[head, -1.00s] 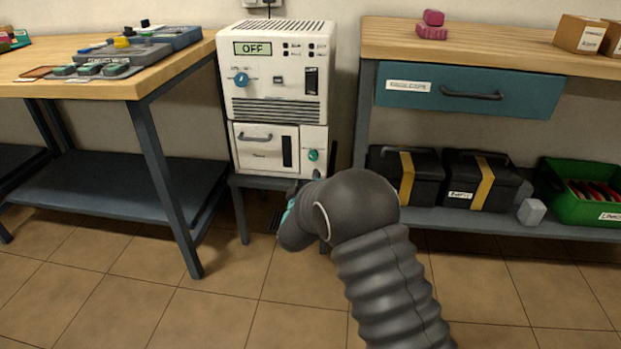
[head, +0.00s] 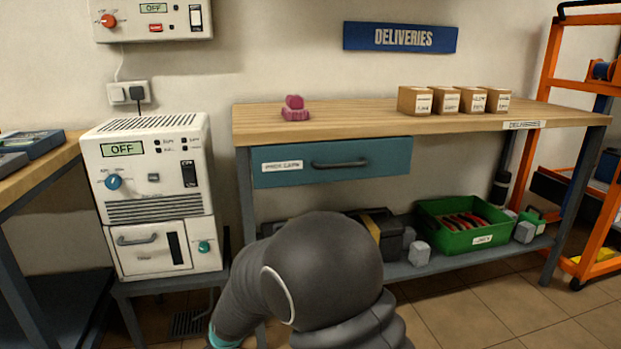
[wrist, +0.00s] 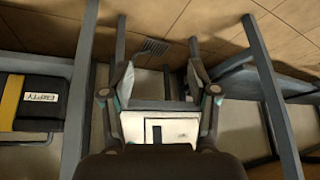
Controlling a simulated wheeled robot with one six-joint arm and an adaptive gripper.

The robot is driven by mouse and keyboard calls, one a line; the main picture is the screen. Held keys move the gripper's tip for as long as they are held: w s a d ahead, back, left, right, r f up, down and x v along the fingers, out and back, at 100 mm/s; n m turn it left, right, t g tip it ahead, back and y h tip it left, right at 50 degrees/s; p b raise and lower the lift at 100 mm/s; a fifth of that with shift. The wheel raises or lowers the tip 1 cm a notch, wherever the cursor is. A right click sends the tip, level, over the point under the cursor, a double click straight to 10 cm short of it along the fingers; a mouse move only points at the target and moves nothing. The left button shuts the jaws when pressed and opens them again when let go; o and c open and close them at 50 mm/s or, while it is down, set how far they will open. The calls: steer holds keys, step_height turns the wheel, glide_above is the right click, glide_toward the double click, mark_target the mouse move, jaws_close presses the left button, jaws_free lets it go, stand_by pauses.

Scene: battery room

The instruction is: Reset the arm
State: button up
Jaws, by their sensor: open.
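My gripper (wrist: 161,74) is open and empty in the wrist view, its two fingers spread apart. The lower part of the white charger unit (wrist: 160,127) shows between and behind the fingers. In the head view my dark arm fills the lower middle, bent down to the left, and the gripper's fingers are out of sight past the bottom edge. The white charger unit (head: 152,165) stands on a small stand to the left of the arm, its display reading OFF and its lower door shut.
A wooden bench (head: 380,119) with a shut blue drawer (head: 333,161) carries a pink object (head: 295,108) and several cardboard boxes. A green crate (head: 478,241) sits on its lower shelf. An orange rack (head: 590,150) stands far right. Tiled floor is bare at lower right.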

steer(key=s+d+r+m+h+p, duration=0.1)
steer(key=s+d+r+m, duration=0.1)
steer(key=s+d+r, duration=0.5)
steer(key=s+d+r+m+t+h+p, duration=0.1)
steer(key=s+d+r+m, duration=0.2)
steer(key=s+d+r, duration=0.5)
steer(key=s+d+r+m+h+p, duration=0.1)
steer(key=s+d+r, duration=0.7)
steer(key=d, duration=1.5)
step_height(320, 180, up, 6)
steer(key=shift+f+m+h+p, duration=0.3)
steer(key=shift+m+h, duration=0.2)
steer(key=shift+m, duration=0.4)
